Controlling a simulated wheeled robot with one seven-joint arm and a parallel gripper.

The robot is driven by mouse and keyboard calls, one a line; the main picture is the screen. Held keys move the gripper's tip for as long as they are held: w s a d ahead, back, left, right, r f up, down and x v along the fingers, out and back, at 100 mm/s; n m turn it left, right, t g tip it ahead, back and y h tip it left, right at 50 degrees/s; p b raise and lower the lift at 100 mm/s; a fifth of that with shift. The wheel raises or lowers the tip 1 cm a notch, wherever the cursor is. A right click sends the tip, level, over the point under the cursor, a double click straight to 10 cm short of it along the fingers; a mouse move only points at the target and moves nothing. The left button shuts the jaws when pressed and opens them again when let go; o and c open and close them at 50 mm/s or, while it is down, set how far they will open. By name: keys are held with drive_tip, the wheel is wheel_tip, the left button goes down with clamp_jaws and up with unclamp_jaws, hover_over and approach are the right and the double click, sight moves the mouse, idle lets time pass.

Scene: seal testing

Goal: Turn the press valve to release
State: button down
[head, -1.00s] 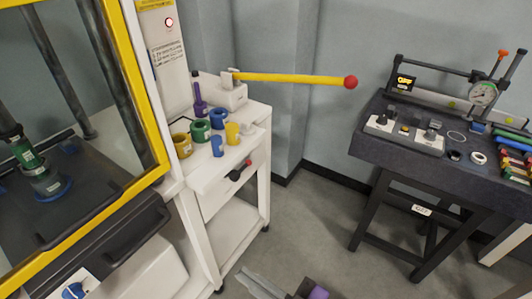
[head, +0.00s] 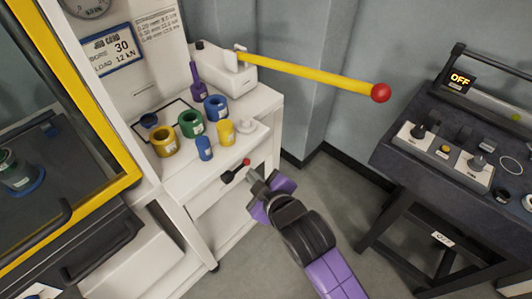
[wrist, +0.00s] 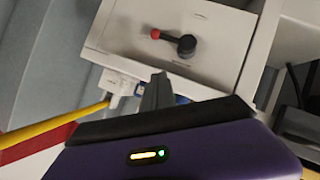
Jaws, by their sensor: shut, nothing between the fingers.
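The press valve (head: 235,172) is a black lever with a red tip on the white front panel of the small cabinet. In the wrist view the valve (wrist: 185,45) shows a black round hub at right and its red knob (wrist: 155,34) at left. My gripper (head: 256,176) is shut and empty, just right of and below the valve in the head view. In the wrist view my gripper (wrist: 158,80) points at the panel below the lever. Its fingertips appear apart from the lever.
A yellow pump handle (head: 310,72) with a red ball sticks out to the right above. Several coloured rings and cylinders, such as a green ring (head: 190,124), stand on the cabinet top. The yellow-framed press (head: 110,150) is at left. A dark bench (head: 440,180) stands at right.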

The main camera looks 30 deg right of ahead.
drive_tip(key=shift+s+d+f, duration=0.15)
drive_tip(key=shift+f, duration=0.15)
hover_over(246, 165)
drive_tip(key=s+a, duration=0.2)
drive_tip(key=s, duration=0.2)
wheel_tip(246, 165, down, 4)
drive_tip(key=f, duration=0.1)
drive_tip(key=w+d+f, duration=0.1)
drive_tip(key=f, duration=0.1)
drive_tip(key=shift+w, duration=0.2)
drive_tip(key=shift+w+d+f, duration=0.15)
drive_tip(key=shift+d+f, duration=0.1)
drive_tip(key=shift+f, duration=0.2)
